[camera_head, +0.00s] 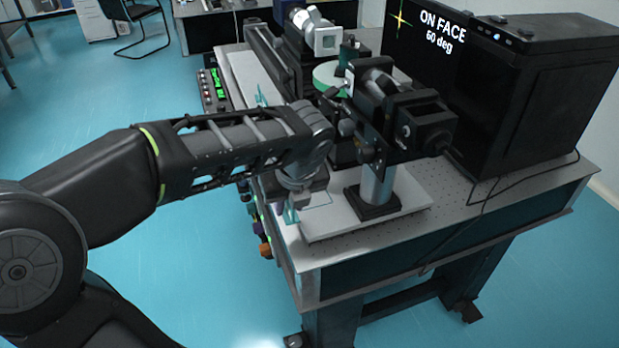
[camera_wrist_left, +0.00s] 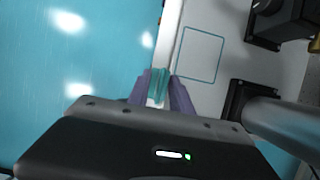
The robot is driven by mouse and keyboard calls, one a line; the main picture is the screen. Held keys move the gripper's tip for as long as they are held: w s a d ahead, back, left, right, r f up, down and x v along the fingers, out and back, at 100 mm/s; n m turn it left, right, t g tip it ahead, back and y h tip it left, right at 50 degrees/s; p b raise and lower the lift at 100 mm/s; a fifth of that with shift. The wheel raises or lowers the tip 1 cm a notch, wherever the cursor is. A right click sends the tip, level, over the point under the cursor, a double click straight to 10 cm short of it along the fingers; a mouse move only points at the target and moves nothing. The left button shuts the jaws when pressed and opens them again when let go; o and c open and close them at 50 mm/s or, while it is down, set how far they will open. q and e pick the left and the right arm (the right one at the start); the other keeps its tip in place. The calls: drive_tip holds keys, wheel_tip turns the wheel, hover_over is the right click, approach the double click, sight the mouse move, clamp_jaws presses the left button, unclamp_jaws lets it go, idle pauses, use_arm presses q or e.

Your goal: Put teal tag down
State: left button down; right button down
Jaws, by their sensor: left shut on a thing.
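The teal tag (camera_wrist_left: 159,84) is held between the two purple-grey fingers of my left gripper (camera_wrist_left: 161,88) in the wrist view. In the head view, a small part of the tag (camera_head: 291,216) shows below my left gripper (camera_head: 292,205), at the front left edge of the white board. The gripper is shut on it; whether the tag touches the board I cannot tell. A thin teal outlined rectangle (camera_wrist_left: 181,54) lies on the board beside the tag, to its right in the wrist view. My right gripper is not in view.
The white board (camera_head: 330,228) lies on the optical table (camera_head: 500,222). A post mount with a black base (camera_head: 372,204) stands right of the gripper. A black cabinet with an "ON FACE 60 deg" screen (camera_head: 437,30) is behind. Another teal piece (camera_head: 262,98) stands farther back.

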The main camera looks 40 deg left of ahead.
use_arm(q)
drive_tip(key=w, duration=0.4)
drive_tip(key=w+a, duration=0.1)
drive_tip(key=shift+w+p, duration=0.3)
drive_tip(key=shift+w, duration=0.1)
drive_tip(key=w, duration=0.2)
drive_tip(key=w+p, duration=0.1)
drive_tip(key=shift+w+a, duration=0.3)
drive_tip(key=shift+s+f, duration=0.1)
drive_tip(key=shift+f, duration=0.55)
drive_tip(key=shift+f, duration=0.1)
drive_tip(key=shift+f, duration=0.15)
drive_tip(key=c, duration=1.1)
unclamp_jaws()
drive_tip(key=shift+c, duration=0.2)
